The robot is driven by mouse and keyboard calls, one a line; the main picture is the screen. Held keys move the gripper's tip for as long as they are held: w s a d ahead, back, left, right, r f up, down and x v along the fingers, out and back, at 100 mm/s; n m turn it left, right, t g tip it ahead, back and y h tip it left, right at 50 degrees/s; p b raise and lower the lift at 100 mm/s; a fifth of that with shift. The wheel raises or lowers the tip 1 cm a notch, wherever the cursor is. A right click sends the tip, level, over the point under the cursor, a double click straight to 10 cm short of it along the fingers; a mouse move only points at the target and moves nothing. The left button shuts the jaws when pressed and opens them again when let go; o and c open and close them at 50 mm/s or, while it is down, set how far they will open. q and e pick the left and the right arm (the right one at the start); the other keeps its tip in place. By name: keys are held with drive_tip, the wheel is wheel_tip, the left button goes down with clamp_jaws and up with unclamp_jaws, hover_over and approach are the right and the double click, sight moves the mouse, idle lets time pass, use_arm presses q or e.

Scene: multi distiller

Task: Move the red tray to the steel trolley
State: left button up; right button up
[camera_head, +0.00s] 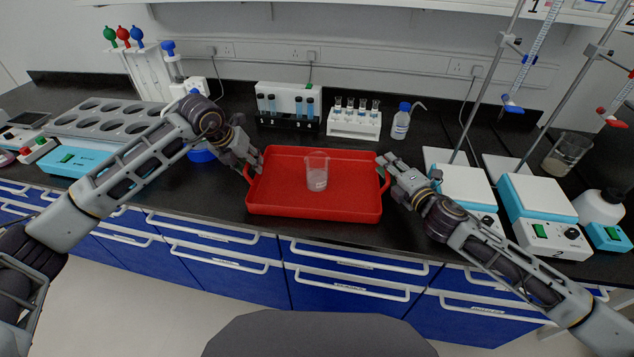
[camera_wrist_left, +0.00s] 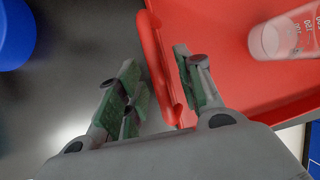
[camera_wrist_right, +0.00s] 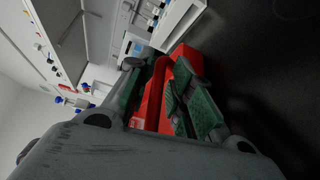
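The red tray (camera_head: 280,205) sits on the black bench with a glass beaker (camera_head: 317,172) standing in it. The beaker has graduations and also shows in the left wrist view (camera_wrist_left: 285,38). My left gripper (camera_head: 252,160) is at the tray's left handle. In the left wrist view its fingers (camera_wrist_left: 160,95) are apart, with the red handle (camera_wrist_left: 158,62) between them. My right gripper (camera_head: 386,163) is at the right handle. In the right wrist view its fingers (camera_wrist_right: 155,95) are apart, with red handle (camera_wrist_right: 154,92) between them. No steel trolley is in view.
A tube rack (camera_head: 354,122), a rack with dark tubes (camera_head: 288,118) and a wash bottle (camera_head: 401,122) stand behind the tray. White-topped stirrers (camera_head: 540,195) with burette stands are at the right. A grey multi-hole block (camera_head: 105,118) is at the left.

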use_arm(q)
drive_tip(key=shift+c, duration=0.2)
use_arm(e)
drive_tip(key=shift+c, duration=0.4)
use_arm(q)
drive_tip(key=c, duration=0.5)
use_arm(e)
clamp_jaws()
use_arm(q)
clamp_jaws()
drive_tip(key=shift+r+p, duration=0.3)
use_arm(e)
drive_tip(key=shift+r, duration=0.25)
